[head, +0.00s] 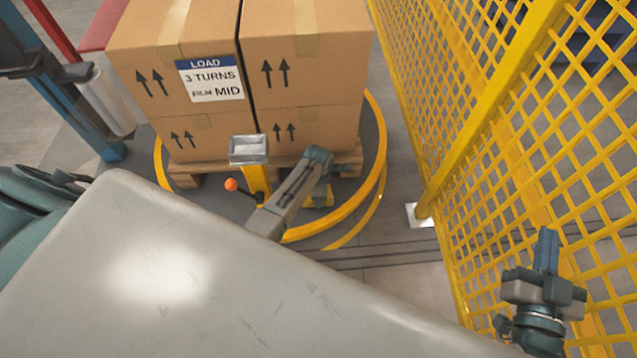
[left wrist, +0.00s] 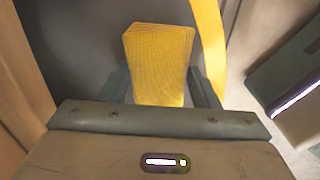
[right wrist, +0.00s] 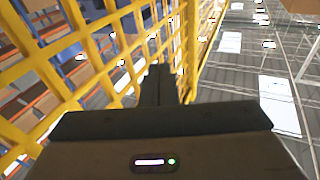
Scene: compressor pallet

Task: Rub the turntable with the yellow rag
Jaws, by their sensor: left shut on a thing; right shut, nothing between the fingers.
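The turntable (head: 371,135) is a round dark disc with a yellow rim, under a loaded pallet. The yellow rag (left wrist: 160,65) is a folded block between the fingers of my left gripper (left wrist: 162,88). In the head view a bit of the rag (head: 320,199) shows below my left wrist, over the turntable's near part inside the rim. Whether it touches the surface I cannot tell. The left fingers are mostly hidden in the head view. My right gripper (head: 546,240) is shut and empty, pointing up beside the yellow fence, away from the turntable.
Cardboard boxes (head: 305,70) are stacked on a wooden pallet (head: 345,160). A yellow post with a grey box (head: 248,149) and an orange knob (head: 231,184) stands close left of my left arm. A yellow mesh fence (head: 490,130) runs along the right. A blue mast (head: 60,80) stands left.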

